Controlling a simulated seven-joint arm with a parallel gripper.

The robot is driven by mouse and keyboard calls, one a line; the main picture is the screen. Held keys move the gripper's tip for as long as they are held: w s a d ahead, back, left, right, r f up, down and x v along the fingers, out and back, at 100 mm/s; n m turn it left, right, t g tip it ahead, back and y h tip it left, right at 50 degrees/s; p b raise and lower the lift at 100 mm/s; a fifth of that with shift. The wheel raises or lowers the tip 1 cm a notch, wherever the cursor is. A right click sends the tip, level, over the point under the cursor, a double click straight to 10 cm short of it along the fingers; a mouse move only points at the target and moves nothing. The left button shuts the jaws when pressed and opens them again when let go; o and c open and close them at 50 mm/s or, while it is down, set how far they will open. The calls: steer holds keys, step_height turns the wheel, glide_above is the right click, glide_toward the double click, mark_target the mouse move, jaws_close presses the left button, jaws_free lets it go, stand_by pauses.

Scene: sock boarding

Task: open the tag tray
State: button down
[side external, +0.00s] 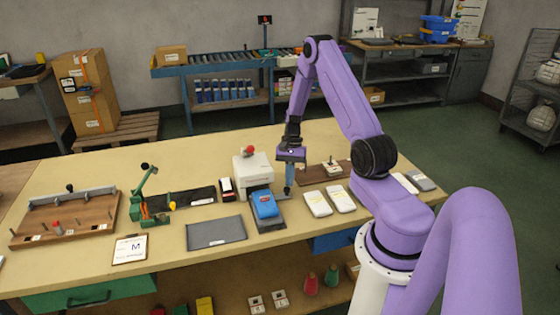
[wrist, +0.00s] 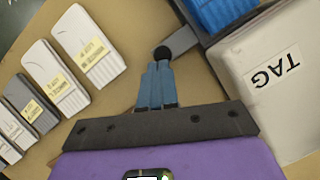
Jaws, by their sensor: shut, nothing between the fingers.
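The white tag box (side external: 252,176) stands mid-table with a red-and-white piece on top; in the wrist view its pale face (wrist: 250,105) carries a TAG label. A grey bar (wrist: 187,40) with a round black knob (wrist: 162,52) sticks out beside the box, and I take it for the tag tray's handle. My gripper (side external: 289,187) points down on the right of the box. Its blue fingers are shut together and empty, and their tips (wrist: 160,64) are right at the knob. I cannot tell whether they touch it. How far the tray is out is unclear.
A blue-topped device (side external: 265,206) stands just in front of the box. White packets (side external: 318,204) lie right of my gripper, with a brown board (side external: 324,173) behind. A grey folder (side external: 216,233) and green-handled tool (side external: 146,200) are on the left. The table's back is clear.

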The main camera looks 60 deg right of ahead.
steer(key=shift+f, duration=0.1)
steer(key=d, duration=0.1)
steer(key=w+d, duration=0.1)
steer(key=d, duration=0.1)
steer(key=shift+w+d, duration=0.1)
steer(key=shift+d, duration=0.2)
steer(key=v, duration=0.9)
steer(key=shift+r, duration=0.3)
steer(key=c, duration=1.4)
jaws_free()
steer(key=shift+w+d+r, duration=0.15)
steer(key=shift+d+r, duration=0.05)
steer(key=shift+r, duration=0.05)
steer(key=shift+o, duration=0.8)
steer(key=a+r+n+h, duration=0.1)
steer(key=a+r+h, duration=0.1)
steer(key=a+r, duration=0.2)
steer(key=shift+s+a, duration=0.15)
steer(key=shift+s, duration=0.15)
steer(key=s+a+r+n+t+h, duration=0.1)
steer(key=s+a+r+n+h, duration=0.15)
steer(key=a, duration=0.25)
steer(key=shift+m, duration=0.45)
steer(key=f, duration=1.6)
steer(key=shift+w+f, duration=0.3)
steer(key=shift+f, duration=0.05)
